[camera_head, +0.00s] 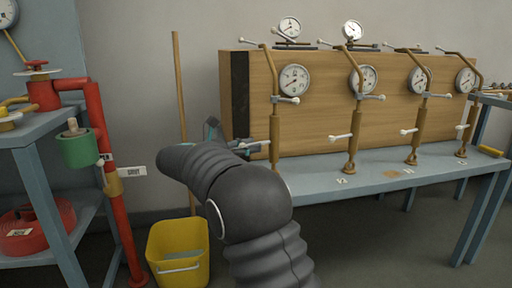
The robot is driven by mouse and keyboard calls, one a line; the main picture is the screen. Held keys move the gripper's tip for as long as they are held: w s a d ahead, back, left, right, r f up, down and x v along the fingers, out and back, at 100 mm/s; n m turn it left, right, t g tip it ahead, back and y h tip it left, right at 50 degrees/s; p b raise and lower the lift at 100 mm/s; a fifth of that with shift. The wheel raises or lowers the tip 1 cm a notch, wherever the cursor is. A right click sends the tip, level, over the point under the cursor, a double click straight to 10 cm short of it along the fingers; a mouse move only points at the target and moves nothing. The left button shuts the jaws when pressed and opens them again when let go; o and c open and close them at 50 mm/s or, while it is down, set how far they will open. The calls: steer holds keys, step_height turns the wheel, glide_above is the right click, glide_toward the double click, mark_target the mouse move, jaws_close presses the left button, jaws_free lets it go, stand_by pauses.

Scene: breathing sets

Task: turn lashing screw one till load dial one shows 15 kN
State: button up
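Several brass lashing screws stand in a row on the blue-grey bench (392,178) before a large wooden crate (325,125). The leftmost lashing screw (275,128) has a white-tipped cross handle low down and a round white load dial (294,80) beside its upper part. The dial's needle and figures are too small to read, and no number clearly marks which screw is one. My gripper (228,136) is just left of the leftmost screw, by its lower handle (250,144). My dark arm hides most of the gripper; its opening and any contact with the handle cannot be made out.
Further screws with dials (363,78) stand to the right. Two small gauges (289,27) (352,30) sit on top of the crate. A yellow bucket (180,252) and a wooden pole (181,95) stand left of my arm. A red pipe (112,190) and shelf (45,125) are further left.

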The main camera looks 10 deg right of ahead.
steer(key=shift+x, duration=1.25)
jaws_close()
